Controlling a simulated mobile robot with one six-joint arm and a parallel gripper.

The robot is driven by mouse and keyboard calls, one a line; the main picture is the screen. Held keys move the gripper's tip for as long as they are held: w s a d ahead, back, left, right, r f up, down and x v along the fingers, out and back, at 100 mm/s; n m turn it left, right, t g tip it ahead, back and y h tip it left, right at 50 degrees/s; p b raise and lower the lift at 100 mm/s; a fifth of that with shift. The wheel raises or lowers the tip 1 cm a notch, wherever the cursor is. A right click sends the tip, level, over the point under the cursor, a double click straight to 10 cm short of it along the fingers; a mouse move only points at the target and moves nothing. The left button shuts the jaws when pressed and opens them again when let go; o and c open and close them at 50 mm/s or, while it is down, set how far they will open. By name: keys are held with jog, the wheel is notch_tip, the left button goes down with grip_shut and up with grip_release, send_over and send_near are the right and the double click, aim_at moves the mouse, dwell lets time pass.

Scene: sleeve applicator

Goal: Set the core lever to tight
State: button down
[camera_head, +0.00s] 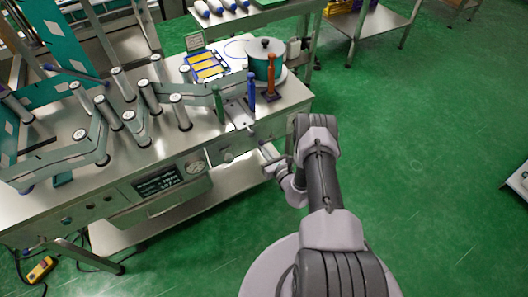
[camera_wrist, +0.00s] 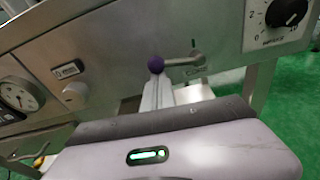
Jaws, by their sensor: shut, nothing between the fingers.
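A lever with a purple ball knob (camera_wrist: 156,64) sits on the machine's front panel in the wrist view. Its metal arm (camera_wrist: 184,60) runs sideways from the ball on the left to a pivot on the right. In the head view my gripper (camera_head: 266,150) is at the machine's front edge, and the lever is too small to make out.
A round black dial (camera_wrist: 287,13) is right of the lever; a gauge (camera_wrist: 18,97) and pale knob (camera_wrist: 75,91) are left. Rollers (camera_head: 150,97), a core-like drum (camera_head: 265,60) and an orange post (camera_head: 271,72) stand on the machine top. Green floor (camera_head: 430,150) is open to the right.

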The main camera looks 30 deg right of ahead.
jog(key=r+m, duration=0.1)
jog(key=m, duration=0.1)
jog(key=r+m+y+b, duration=0.1)
jog(key=m, duration=0.1)
jog(key=d+r+m+b, duration=0.1)
jog(key=r+m, duration=0.1)
jog(key=m, duration=0.1)
jog(key=shift+y, duration=0.4)
jog(key=m, duration=0.1)
jog(key=d+r+m, duration=0.1)
jog(key=shift+r+m+t+b, duration=0.1)
jog(key=shift+m+t+b, duration=0.2)
jog(key=shift+b, duration=0.05)
jog(key=m, duration=0.1)
jog(key=d+r+m, duration=0.1)
jog(key=shift+m+y, duration=0.3)
jog(key=shift+w+d+r+b, duration=0.1)
jog(key=shift+d+b, duration=0.25)
jog(key=shift+d+r, duration=0.1)
jog(key=shift+d, duration=0.05)
